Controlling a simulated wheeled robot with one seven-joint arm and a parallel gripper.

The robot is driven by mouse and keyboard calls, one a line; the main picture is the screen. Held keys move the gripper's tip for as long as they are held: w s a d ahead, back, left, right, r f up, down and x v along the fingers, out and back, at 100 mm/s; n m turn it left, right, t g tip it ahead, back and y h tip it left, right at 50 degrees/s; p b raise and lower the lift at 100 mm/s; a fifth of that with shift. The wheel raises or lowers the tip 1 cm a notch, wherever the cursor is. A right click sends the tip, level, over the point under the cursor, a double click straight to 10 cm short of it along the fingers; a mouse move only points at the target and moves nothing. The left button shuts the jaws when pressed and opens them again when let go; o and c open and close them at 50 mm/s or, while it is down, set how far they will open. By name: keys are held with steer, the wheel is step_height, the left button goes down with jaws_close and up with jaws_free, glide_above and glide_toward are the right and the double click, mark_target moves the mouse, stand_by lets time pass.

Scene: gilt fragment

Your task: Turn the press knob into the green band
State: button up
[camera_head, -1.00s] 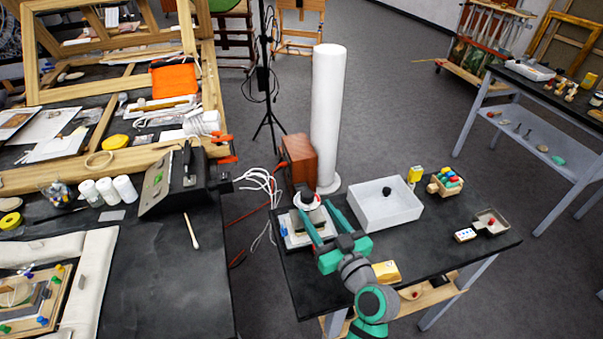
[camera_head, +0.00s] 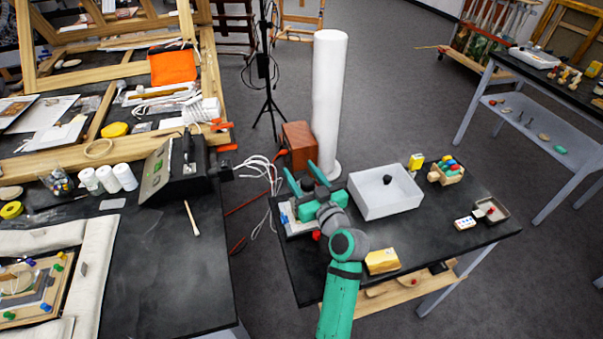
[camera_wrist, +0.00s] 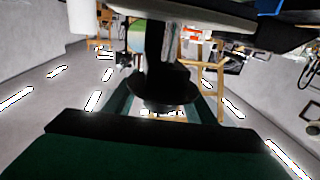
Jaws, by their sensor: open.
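The small press (camera_head: 301,230) stands at the left end of the small black table, with a pale base and a blue part at its left edge. My gripper and wrist hide most of it in the head view. My gripper (camera_head: 302,170) is open, its green fingers spread over the press. In the wrist view a dark upright post with a round dark disc (camera_wrist: 165,95), possibly the press knob, shows between the open fingers (camera_wrist: 166,112). I cannot tell whether the fingers touch it. The green band cannot be made out.
A white tray (camera_head: 360,207) with a dark lump stands right of my gripper. A brown box (camera_head: 299,146) and a tall white cylinder (camera_head: 327,100) stand behind. A yellow block (camera_head: 381,262) lies near the front edge. A black sloped box (camera_head: 172,170) sits on the left table.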

steer(key=c, duration=1.1)
